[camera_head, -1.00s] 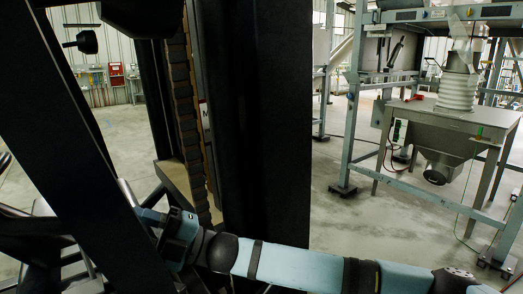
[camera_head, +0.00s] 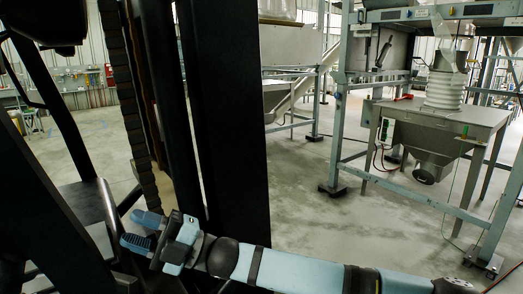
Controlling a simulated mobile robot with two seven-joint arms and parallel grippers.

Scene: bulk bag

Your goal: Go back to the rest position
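My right arm comes in from the lower right along the bottom of the head view. My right gripper (camera_head: 134,228) is at the lower left, in front of dark uprights. Its two blue fingers stand apart with nothing visible between them. My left gripper is not in view. No object is held in the visible gripper.
Dark uprights (camera_head: 228,120) with a cable chain (camera_head: 125,95) stand close, left of centre. A steel table with a hopper (camera_head: 440,125) and a white ribbed sleeve (camera_head: 445,90) stands in a grey frame (camera_head: 338,130) at the right. Concrete floor (camera_head: 330,225) between them is clear.

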